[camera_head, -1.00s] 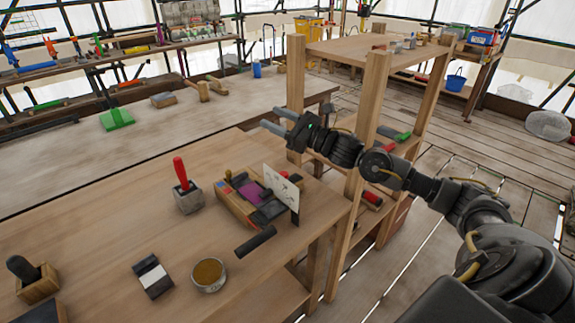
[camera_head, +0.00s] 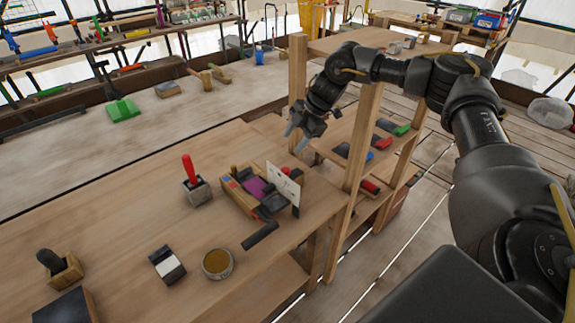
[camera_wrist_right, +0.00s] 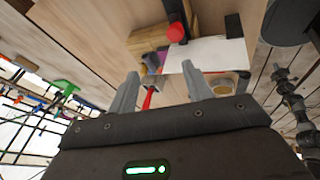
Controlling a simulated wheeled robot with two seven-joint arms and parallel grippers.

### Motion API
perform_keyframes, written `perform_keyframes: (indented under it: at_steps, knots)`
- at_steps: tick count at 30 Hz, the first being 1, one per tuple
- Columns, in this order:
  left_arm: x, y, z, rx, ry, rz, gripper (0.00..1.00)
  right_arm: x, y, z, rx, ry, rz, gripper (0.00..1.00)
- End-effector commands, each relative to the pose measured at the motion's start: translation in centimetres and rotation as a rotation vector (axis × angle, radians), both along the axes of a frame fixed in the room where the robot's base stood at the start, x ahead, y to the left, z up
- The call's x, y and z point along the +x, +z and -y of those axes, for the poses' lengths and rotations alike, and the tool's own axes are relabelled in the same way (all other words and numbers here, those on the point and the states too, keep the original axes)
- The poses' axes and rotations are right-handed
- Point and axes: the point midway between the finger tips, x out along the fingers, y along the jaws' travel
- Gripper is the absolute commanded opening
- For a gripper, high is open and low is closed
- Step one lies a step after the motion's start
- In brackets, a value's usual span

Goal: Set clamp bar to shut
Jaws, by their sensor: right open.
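The clamp fixture (camera_head: 239,199) is a wooden block on the near table, with a purple piece (camera_head: 254,188) and dark parts on it. A white card (camera_head: 284,184) stands upright at its right side. In the right wrist view the red knob (camera_wrist_right: 176,32) sits on a dark bar (camera_wrist_right: 173,10), likely the clamp bar, next to the white card (camera_wrist_right: 215,52). The bar's exact position is hard to tell. My right gripper (camera_head: 296,139) is open and empty, above and behind the fixture, pointing down; its fingers (camera_wrist_right: 160,70) show apart. My left gripper is out of view.
A red-handled tool in a grey block (camera_head: 195,188), a round tin (camera_head: 217,264) and a black-and-white block (camera_head: 167,265) stand on the near table. A dark handle (camera_head: 260,236) lies at its front edge. A wooden shelf post (camera_head: 361,140) rises close to my right arm.

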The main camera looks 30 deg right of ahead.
Motion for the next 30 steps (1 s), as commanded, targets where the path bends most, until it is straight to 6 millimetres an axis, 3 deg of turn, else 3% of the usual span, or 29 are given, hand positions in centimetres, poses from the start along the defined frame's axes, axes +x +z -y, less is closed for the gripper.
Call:
perform_keyframes:
  at_steps: [3, 9, 20, 30]
  knots:
    - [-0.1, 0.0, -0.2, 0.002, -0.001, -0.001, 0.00, -1.4, -0.8, 1.1, 0.062, -0.279, -0.158, 0.50]
    - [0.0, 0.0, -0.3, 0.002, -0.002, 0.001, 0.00, -2.0, -1.0, 1.1, 0.138, -0.540, -0.272, 0.50]
    - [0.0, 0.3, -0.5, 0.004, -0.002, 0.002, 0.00, -1.7, -1.8, 0.7, 0.153, -0.591, -0.290, 0.50]
    - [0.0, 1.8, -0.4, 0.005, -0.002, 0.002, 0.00, -0.3, -7.4, -1.2, 0.152, -0.591, -0.291, 0.50]
